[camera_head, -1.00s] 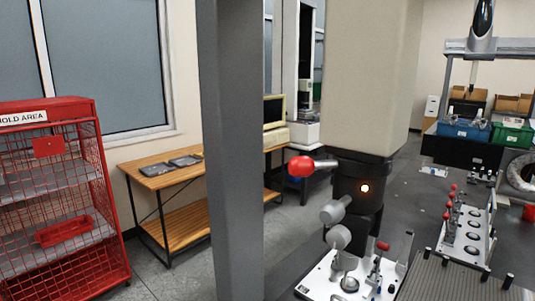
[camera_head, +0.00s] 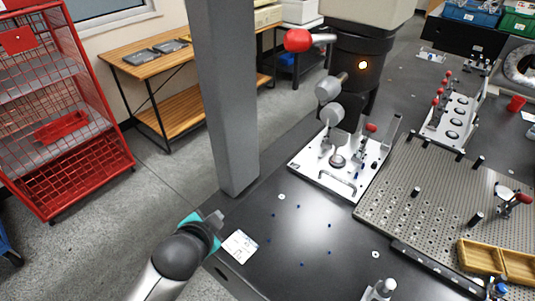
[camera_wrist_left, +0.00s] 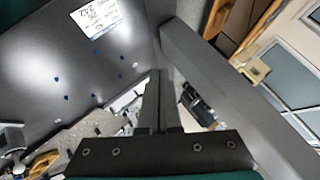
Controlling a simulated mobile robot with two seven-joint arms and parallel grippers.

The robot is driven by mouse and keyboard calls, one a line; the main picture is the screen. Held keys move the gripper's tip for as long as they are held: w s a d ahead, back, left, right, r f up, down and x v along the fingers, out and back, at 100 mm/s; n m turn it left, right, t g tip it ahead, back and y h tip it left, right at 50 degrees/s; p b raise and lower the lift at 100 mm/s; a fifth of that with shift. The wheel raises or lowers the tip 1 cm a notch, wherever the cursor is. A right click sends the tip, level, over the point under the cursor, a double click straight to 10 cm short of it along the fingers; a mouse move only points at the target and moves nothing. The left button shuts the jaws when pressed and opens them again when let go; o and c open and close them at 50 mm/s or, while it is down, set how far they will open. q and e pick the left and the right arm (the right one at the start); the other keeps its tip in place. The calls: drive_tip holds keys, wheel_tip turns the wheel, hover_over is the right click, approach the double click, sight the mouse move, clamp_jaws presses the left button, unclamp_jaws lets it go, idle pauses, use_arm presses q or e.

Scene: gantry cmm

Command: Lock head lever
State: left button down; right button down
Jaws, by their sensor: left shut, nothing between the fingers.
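The head lever (camera_head: 298,40), a short metal rod with a red ball knob, sticks out to the left from the black probe head (camera_head: 357,60) under the beige column. An orange light glows on the head. My left gripper (camera_head: 216,219) is low at the table's front left edge, well below and to the left of the lever. In the left wrist view its fingers (camera_wrist_left: 158,100) are together with nothing between them. The lever cannot be made out in the left wrist view. My right gripper is not in view.
A grey post (camera_head: 224,100) stands between the red cage rack (camera_head: 70,120) and the column. A white fixture plate (camera_head: 340,170) sits below the head. A perforated plate (camera_head: 440,205) lies to the right. The black table's front left is mostly clear.

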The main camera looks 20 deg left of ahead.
use_arm(q)
drive_tip(key=w+a+r+m+t, duration=0.25)
drive_tip(key=r+m+t, duration=0.2)
drive_tip(key=r, duration=0.45)
drive_tip(key=w+a+r+m+t+h, duration=0.1)
drive_tip(key=w+r+m+t, duration=0.3)
drive_tip(key=r, duration=0.5)
drive_tip(key=w+a+r+m+t, duration=0.1)
drive_tip(key=w+r+m+t, duration=0.3)
drive_tip(key=r, duration=0.5)
drive_tip(key=s+d+r+m+g+h, duration=0.1)
drive_tip(key=s+d+r+m+h, duration=0.1)
drive_tip(key=r+m+h, duration=0.75)
drive_tip(key=s+d+r+m+g+h, duration=0.15)
drive_tip(key=m+h, duration=0.55)
drive_tip(key=m, duration=0.8)
drive_tip(key=s+m+g, duration=0.1)
drive_tip(key=m+g, duration=0.3)
drive_tip(key=m, duration=0.2)
drive_tip(key=s+m+g+h, duration=0.1)
drive_tip(key=s+m+g, duration=0.1)
drive_tip(key=m+g, duration=0.2)
drive_tip(key=s+d+f+m+g+h, duration=0.1)
drive_tip(key=m+g, duration=0.3)
drive_tip(key=m, duration=0.6)
drive_tip(key=shift+s+d, duration=0.1)
drive_tip(key=shift+s, duration=0.5)
